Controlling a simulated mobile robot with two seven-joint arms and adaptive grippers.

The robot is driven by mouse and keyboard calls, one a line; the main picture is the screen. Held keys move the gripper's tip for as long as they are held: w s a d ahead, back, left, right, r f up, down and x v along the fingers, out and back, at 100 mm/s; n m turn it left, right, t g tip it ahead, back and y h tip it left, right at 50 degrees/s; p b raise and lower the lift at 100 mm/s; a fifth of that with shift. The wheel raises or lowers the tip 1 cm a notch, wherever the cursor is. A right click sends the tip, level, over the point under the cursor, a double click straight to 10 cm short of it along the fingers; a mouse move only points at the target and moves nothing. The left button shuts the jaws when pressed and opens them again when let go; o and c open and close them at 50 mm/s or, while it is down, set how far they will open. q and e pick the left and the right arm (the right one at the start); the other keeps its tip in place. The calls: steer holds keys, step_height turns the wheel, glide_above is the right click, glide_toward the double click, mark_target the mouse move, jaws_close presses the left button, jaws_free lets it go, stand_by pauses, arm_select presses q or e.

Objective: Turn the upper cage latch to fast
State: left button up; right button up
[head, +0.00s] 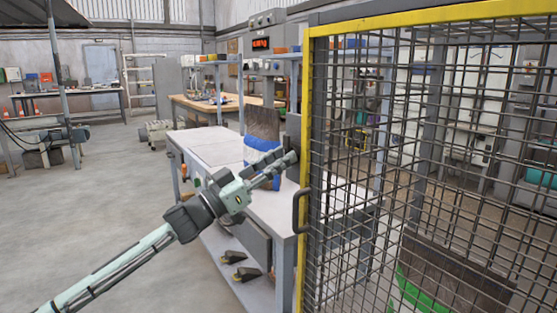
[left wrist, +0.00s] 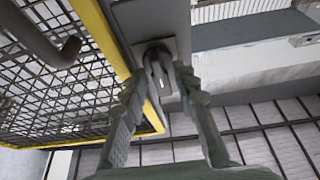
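The upper cage latch (left wrist: 158,66) is a dark looped piece on a pale plate, fixed to a grey post beside the yellow-edged mesh cage door (left wrist: 98,30). My left gripper (left wrist: 154,82) has its fingers apart, one on either side of the latch; I see a gap and cannot tell whether either finger touches it. In the head view the left gripper (head: 289,160) reaches the post next to the yellow door frame (head: 306,130), and it hides the latch there. My right gripper is in neither view.
A dark door handle (head: 299,211) sticks out below the gripper; it also shows in the left wrist view (left wrist: 45,38). A bench (head: 205,150) with a blue and white bag (head: 260,157) stands behind my arm.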

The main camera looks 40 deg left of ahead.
arm_select(q)
jaws_close()
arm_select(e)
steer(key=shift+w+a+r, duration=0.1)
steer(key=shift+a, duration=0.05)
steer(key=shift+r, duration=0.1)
arm_select(q)
steer(key=shift+m+h, duration=0.4)
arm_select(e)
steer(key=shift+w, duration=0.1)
arm_select(q)
steer(key=shift+r+m+g+h+p, duration=0.1)
steer(key=shift+m+g+h+p, duration=0.4)
steer(key=shift+m+g, duration=2)
steer(key=shift+f+m+g+h+p, duration=0.15)
steer(key=shift+m+h, duration=0.55)
steer(key=shift+m, duration=4)
steer(key=shift+r+m+g+h+p, duration=0.15)
steer(key=shift+m+g+h+p, duration=0.35)
steer(key=shift+m+g, duration=2)
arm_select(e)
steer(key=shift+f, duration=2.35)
arm_select(q)
steer(key=m+t, duration=0.2)
steer(key=shift+m, duration=0.3)
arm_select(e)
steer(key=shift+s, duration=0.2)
